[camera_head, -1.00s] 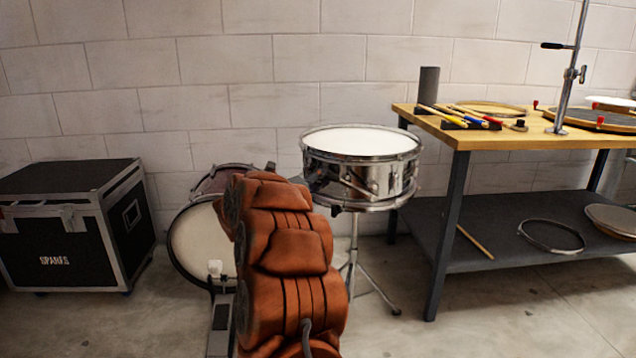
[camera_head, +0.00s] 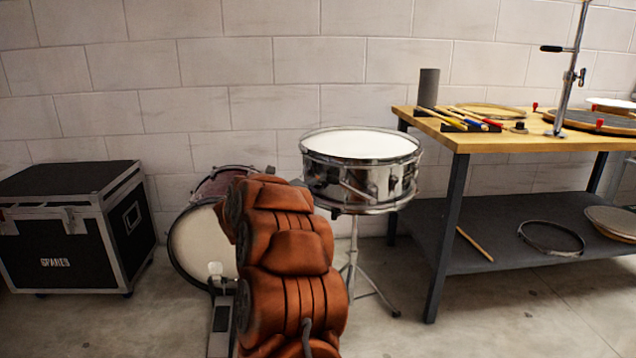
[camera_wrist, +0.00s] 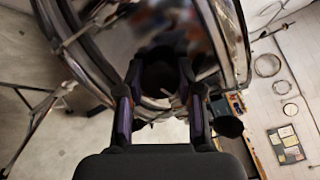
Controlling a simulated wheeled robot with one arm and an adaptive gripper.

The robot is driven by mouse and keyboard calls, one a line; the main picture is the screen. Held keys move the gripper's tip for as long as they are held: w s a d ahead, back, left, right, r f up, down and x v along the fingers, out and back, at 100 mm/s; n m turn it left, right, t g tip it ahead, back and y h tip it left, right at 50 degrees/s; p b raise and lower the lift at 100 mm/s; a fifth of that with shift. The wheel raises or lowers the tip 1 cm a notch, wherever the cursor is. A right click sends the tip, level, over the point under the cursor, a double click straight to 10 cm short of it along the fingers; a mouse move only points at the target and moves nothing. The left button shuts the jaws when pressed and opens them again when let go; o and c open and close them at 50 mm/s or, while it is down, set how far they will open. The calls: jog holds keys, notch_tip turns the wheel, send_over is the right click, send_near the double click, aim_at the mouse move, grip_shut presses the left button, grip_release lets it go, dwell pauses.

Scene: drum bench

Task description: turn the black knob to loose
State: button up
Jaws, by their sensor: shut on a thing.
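The chrome snare drum (camera_head: 340,176) with a white head stands on a tripod stand, right of my arm in the head view. In the wrist view its shiny shell (camera_wrist: 150,35) and curved rims fill the upper middle. My gripper (camera_wrist: 160,74) has its two fingers on either side of a dark, round black knob (camera_wrist: 160,80) at the drum's side and is shut on it. The knob's setting cannot be read. In the head view my orange-covered arm hides my gripper and the held knob.
A wooden-topped workbench (camera_head: 470,140) with tools and a metal post stands to the right. A bass drum (camera_head: 192,245) is behind my arm. A black case (camera_head: 70,240) stands at the left. In the wrist view another dark round part (camera_wrist: 229,124) sits right of the fingers.

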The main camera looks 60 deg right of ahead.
jog(key=n+p, duration=0.1)
jog(key=p, duration=0.1)
jog(key=n+p, duration=0.3)
jog(key=p, duration=0.1)
jog(key=shift+r+n+p, duration=0.3)
jog(key=shift+n+p, duration=0.1)
jog(key=n+p, duration=0.4)
jog(key=p, duration=0.2)
jog(key=shift+p, duration=0.3)
jog(key=n+p, duration=0.5)
jog(key=p, duration=0.3)
jog(key=shift+n, duration=0.4)
jog(key=n+p, duration=0.5)
jog(key=p, duration=0.2)
jog(key=n+p, duration=0.7)
jog(key=n, duration=0.1)
jog(key=shift+f+n+p, duration=0.2)
jog(key=shift+n+p, duration=0.1)
jog(key=shift+p, duration=0.05)
jog(key=n+p, duration=0.2)
jog(key=n, duration=0.1)
jog(key=shift+n, duration=0.3)
jog(key=shift+f+n+p, duration=0.1)
jog(key=shift+n+p, duration=0.65)
jog(key=shift+n, duration=1.55)
